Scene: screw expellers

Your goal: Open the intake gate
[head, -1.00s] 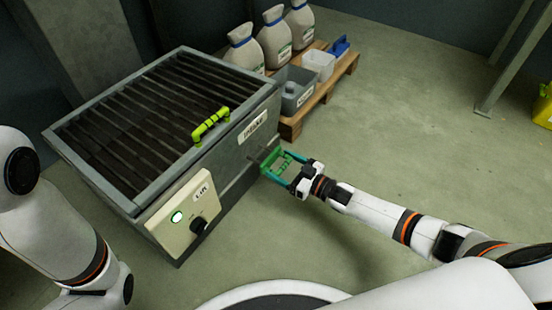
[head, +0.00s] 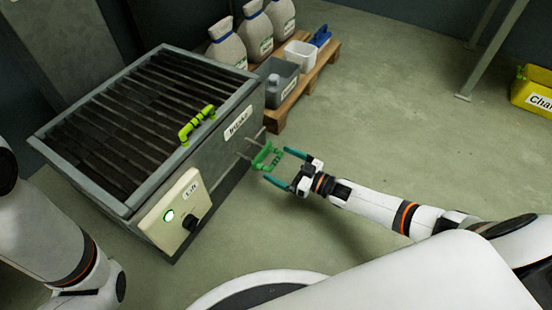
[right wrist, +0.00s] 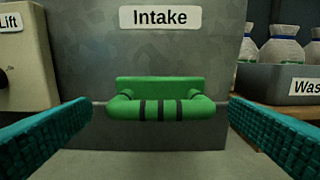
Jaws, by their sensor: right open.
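The grey intake box (head: 215,150) has a slatted top and an "Intake" label (head: 238,122). A green gate handle (head: 267,157) stands out from its right side on thin rods. In the right wrist view the handle (right wrist: 160,106) is a green plate and bar with dark bands, under the "Intake" label. My right gripper (head: 273,165) is open just in front of the handle. In the right wrist view its teal fingers lie to either side of the bar, with a gap on both sides. My left arm shows at the left, but its gripper is out of view.
A lime handle (head: 197,124) is on the box top. A "Lift" panel (head: 172,212) with a lit green button and dark knob is on its front. A pallet (head: 300,88) with sacks and bins stands behind. A yellow bin (head: 533,92) is far right. Floor right is clear.

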